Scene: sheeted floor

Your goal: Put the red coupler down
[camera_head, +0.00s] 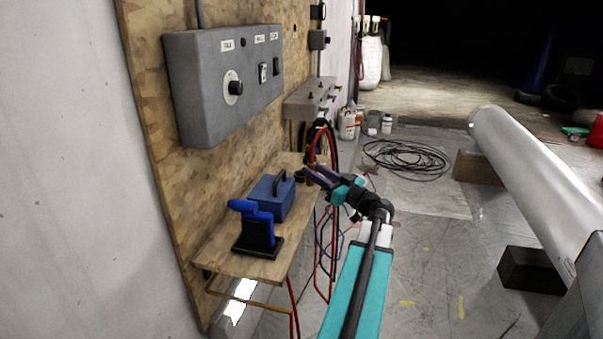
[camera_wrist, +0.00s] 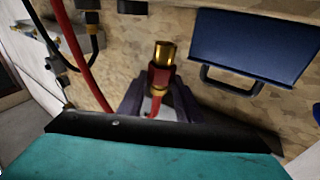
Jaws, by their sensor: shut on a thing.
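The red coupler (camera_wrist: 160,77) has a brass-coloured end and shows in the middle of the wrist view. My gripper (camera_wrist: 160,97) is shut on it, with a dark finger on either side and the brass end pointing away from my wrist. In the head view my gripper (camera_head: 312,176) is at the far end of the wooden shelf (camera_head: 225,258), close to the board. The coupler cannot be made out clearly there. Whether it touches the shelf I cannot tell.
A blue box with a dark handle (camera_head: 272,197) stands on the shelf, also in the wrist view (camera_wrist: 255,45). A blue tool in a black stand (camera_head: 258,232) is nearer. Red and black hoses (camera_wrist: 80,50) hang beside my gripper. A grey control box (camera_head: 225,85) is above.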

